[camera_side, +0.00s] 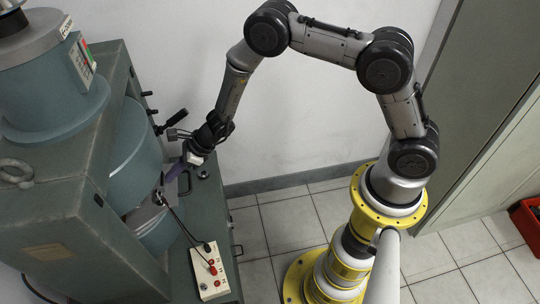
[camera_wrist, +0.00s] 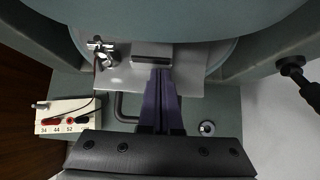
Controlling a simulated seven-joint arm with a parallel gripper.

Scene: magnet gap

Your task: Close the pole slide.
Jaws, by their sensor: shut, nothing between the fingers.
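The large green-grey magnet (camera_side: 135,150) stands at the left in the side view, with a gap between its upper and lower round poles. A bright metal plate, which looks like the pole slide (camera_wrist: 190,78), lies in the gap in the wrist view. It has a raised grey block (camera_wrist: 152,50) and a small silver clamp-like fitting (camera_wrist: 103,52). My gripper (camera_wrist: 161,72) is shut and empty, its purple fingers pointing into the gap. The fingertips are at the near edge of the block; I cannot tell whether they touch. In the side view my gripper (camera_side: 172,174) is at the gap's mouth.
A pale box with red knobs (camera_side: 208,272) sits on the green bench, with cables; it also shows in the wrist view (camera_wrist: 68,115). A bent bar handle (camera_wrist: 120,108) is left of my fingers. A black-knobbed lever (camera_side: 172,120) sticks out above. Open floor lies to the right.

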